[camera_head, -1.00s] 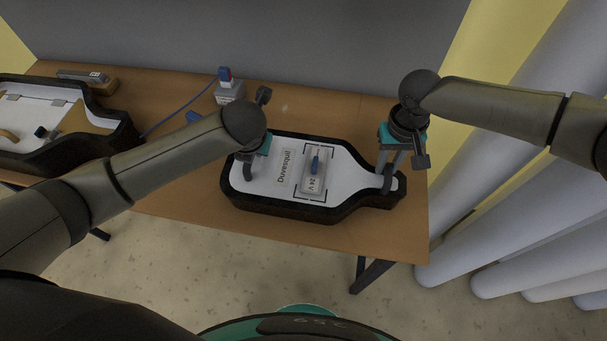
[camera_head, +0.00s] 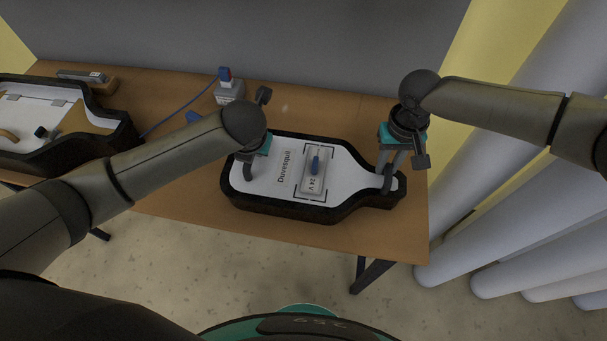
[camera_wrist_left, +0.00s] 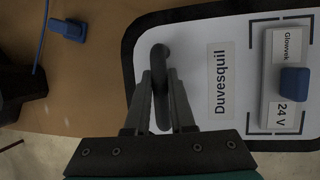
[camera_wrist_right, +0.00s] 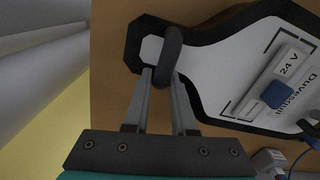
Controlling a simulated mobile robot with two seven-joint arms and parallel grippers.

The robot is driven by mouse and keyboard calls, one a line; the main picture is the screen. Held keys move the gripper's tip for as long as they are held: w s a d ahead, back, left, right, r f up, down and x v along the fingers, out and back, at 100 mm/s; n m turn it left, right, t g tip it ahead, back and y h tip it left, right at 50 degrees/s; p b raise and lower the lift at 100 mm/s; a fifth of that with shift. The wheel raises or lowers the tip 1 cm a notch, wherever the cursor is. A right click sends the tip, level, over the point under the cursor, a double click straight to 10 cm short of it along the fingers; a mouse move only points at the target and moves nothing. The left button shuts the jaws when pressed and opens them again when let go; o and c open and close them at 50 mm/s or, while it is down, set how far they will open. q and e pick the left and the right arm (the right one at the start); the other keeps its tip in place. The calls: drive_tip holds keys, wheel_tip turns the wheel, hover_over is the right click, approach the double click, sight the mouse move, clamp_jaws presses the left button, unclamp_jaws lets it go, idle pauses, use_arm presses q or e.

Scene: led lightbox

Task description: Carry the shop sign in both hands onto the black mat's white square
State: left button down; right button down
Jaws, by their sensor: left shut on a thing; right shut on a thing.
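The shop sign (camera_head: 345,163) is bottle-shaped, with a white face, a thick black rim, a "Duvesquil" label and a 24 V module with a blue part (camera_head: 315,166). It lies flat at the right of the table; I cannot tell whether it touches the top. My left gripper (camera_head: 248,168) is shut on the dark handle (camera_wrist_left: 161,75) at its wide end. My right gripper (camera_head: 389,176) is shut on the dark handle (camera_wrist_right: 172,50) at its narrow neck end. No black mat with a white square is identifiable in these views.
The wooden table (camera_head: 185,190) has bare room left of the sign. Another black-rimmed tray (camera_head: 128,139) with loose parts stands at the far left. A grey box (camera_head: 229,92) with a blue plug and cable stands behind. Large white tubes (camera_head: 500,190) are at the right.

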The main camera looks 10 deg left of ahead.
use_arm(q)
drive_tip(key=shift+w+a+r, duration=0.1)
drive_tip(key=shift+w+r, duration=0.1)
use_arm(e)
drive_tip(key=shift+w+d+r, duration=0.15)
drive_tip(key=shift+w, duration=0.05)
use_arm(q)
drive_tip(key=shift+r, duration=0.15)
use_arm(e)
drive_tip(key=shift+r, duration=0.15)
